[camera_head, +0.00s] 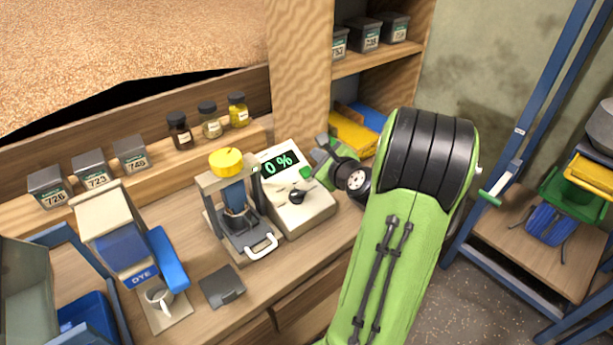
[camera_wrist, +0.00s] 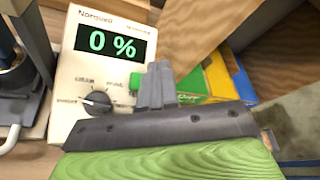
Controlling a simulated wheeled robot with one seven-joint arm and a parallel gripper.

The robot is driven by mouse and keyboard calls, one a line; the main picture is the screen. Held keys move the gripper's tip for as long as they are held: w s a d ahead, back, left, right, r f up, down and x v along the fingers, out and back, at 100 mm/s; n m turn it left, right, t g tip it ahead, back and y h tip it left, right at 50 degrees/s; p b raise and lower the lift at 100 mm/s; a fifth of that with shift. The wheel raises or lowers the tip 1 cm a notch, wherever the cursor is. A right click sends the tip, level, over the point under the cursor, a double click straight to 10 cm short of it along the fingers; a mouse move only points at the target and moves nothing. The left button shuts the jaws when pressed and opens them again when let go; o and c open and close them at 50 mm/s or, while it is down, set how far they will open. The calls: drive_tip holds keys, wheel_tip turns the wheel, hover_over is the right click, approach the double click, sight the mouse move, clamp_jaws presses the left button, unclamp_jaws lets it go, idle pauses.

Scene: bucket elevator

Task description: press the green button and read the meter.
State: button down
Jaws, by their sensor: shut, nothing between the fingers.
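The meter (camera_head: 299,200) is a cream box on the wooden counter, with a black display (camera_wrist: 116,43) that reads "0 %" in green and a dark dial (camera_wrist: 97,103) below it. The green button (camera_wrist: 136,81) shows at the right of the meter's face in the wrist view, beside my gripper. My gripper (camera_wrist: 157,84) is shut and empty, its grey fingertips at the button's right side. In the wrist view the fingers appear to overlap the button's edge; I cannot tell whether they touch it. In the head view the button (camera_head: 306,172) is a small green patch near my gripper.
A press-like device with a yellow knob (camera_head: 226,162) stands left of the meter. A dye dispenser (camera_head: 120,240) with a cup, several jars and labelled boxes sit further left and behind. Yellow and blue bins (camera_head: 355,131) lie on the shelf behind my arm.

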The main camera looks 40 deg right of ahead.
sight(305, 166)
drive_tip(key=shift+w+d+f+b, duration=0.1)
drive_tip(key=shift+w+f+b, duration=0.3)
drive_tip(key=shift+f, duration=0.4)
drive_tip(key=shift+w+f+b, duration=0.4)
drive_tip(key=shift+f, duration=0.45)
drive_tip(key=shift+w+d+f+b, duration=0.1)
drive_tip(key=shift+w+f+b, duration=0.3)
drive_tip(key=shift+f, duration=0.4)
drive_tip(key=shift+w+f, duration=0.2)
drive_tip(key=shift+f, duration=0.2)
drive_tip(key=shift+w+f+b, duration=0.2)
drive_tip(key=shift+f+b, duration=0.1)
drive_tip(key=shift+f, duration=0.15)
idle(0.5)
drive_tip(key=shift+r, duration=0.1)
drive_tip(key=shift+s+r+p, duration=0.4)
drive_tip(key=shift+r+p, duration=0.2)
drive_tip(key=shift+r, duration=0.15)
drive_tip(key=r+p, duration=0.1)
drive_tip(key=s+r+p, duration=0.1)
drive_tip(key=r, duration=0.1)
drive_tip(key=s+r+p, duration=0.1)
drive_tip(key=shift+s+a+r, duration=0.15)
drive_tip(key=shift+a+r, duration=0.05)
drive_tip(key=shift+r, duration=0.05)
